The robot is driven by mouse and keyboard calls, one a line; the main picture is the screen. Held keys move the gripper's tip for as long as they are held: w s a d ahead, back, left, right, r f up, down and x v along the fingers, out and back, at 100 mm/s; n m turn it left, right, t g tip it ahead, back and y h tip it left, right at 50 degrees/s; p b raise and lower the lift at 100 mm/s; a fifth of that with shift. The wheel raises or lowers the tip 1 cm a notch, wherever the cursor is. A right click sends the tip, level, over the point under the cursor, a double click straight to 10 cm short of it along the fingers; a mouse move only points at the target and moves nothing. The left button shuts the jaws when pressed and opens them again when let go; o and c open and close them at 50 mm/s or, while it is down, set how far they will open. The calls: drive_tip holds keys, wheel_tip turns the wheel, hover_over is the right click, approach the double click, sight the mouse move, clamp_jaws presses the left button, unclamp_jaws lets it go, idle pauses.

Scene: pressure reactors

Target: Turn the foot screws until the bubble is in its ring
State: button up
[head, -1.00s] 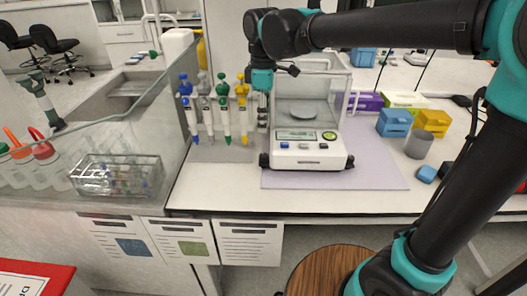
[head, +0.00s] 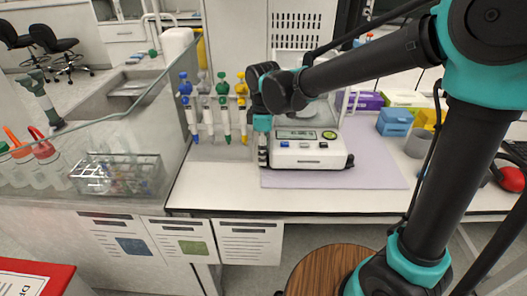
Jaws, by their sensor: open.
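A white analytical balance (head: 308,156) stands on the lilac mat, with a display (head: 297,135) and small buttons on its front. A round green-yellow bubble level (head: 329,135) sits right of the display; the bubble's place in its ring is too small to tell. The black right foot screw (head: 350,161) shows at the front right corner. My gripper (head: 263,162) points down at the front left corner, open, in front of where the left foot screw is. That screw is hidden behind the gripper; whether they touch I cannot tell.
Pipettes on a stand (head: 225,110) are close left of my gripper. Blue boxes (head: 394,121) and a grey cup (head: 416,145) stand to the right. The lilac mat (head: 365,175) right of the balance is clear. My arm hides part of the balance's glass chamber.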

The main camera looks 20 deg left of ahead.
clamp_jaws()
drive_tip(key=shift+n, duration=1.5)
unclamp_jaws()
wheel_tip(320, 180, up, 12)
